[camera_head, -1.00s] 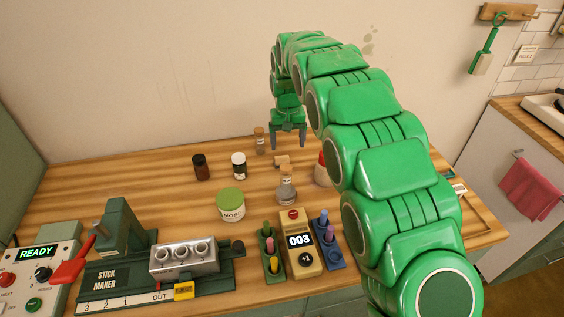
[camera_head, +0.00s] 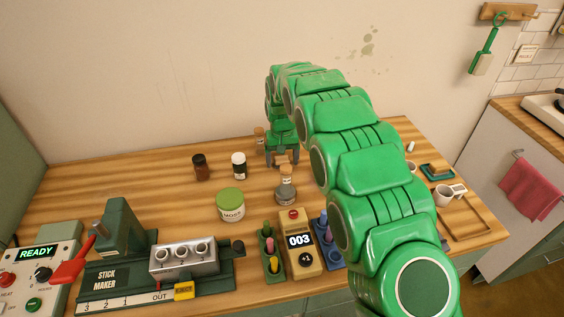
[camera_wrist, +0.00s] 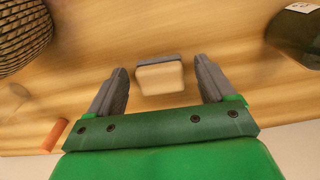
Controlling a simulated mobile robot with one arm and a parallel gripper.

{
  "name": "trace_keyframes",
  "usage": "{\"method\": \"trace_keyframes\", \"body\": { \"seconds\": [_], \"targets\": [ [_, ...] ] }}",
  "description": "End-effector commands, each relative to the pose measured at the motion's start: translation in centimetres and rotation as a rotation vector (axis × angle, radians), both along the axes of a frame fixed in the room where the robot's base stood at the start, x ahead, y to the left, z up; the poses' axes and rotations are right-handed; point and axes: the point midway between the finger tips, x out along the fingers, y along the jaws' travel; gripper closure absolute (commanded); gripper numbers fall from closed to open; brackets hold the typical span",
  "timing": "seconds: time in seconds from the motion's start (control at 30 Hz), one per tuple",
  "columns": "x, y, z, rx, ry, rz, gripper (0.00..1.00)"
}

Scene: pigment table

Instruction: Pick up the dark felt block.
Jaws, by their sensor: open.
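A small block with a pale wood body and a dark grey strip along one side (camera_wrist: 160,79) lies on the table. In the wrist view it sits between the fingers of my gripper (camera_wrist: 161,72), with a gap on each side. My gripper is open and empty. In the head view my gripper (camera_head: 282,162) is low over the back of the table, around the block, which is mostly hidden there by the fingers.
A glass bottle (camera_head: 286,188) stands just in front of my gripper and a corked vial (camera_head: 260,137) to its left. A black white-capped jar (camera_head: 239,168), a brown bottle (camera_head: 200,170) and a green-lidded jar (camera_head: 230,206) stand further left. A tray (camera_head: 464,216) lies at the right.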

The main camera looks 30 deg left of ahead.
Motion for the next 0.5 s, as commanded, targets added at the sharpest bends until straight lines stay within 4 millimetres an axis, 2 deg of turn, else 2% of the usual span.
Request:
{"method": "trace_keyframes", "body": {
  "seconds": [0.2,0.27,0.5],
  "targets": [
    [0.03,0.0,-0.12,0.001,-0.001,0.0,0.17],
    [0.03,0.0,-0.11,0.001,-0.001,0.0,0.25],
    [0.05,-0.01,-0.1,0.001,-0.001,-0.001,0.61]
  ]
}}
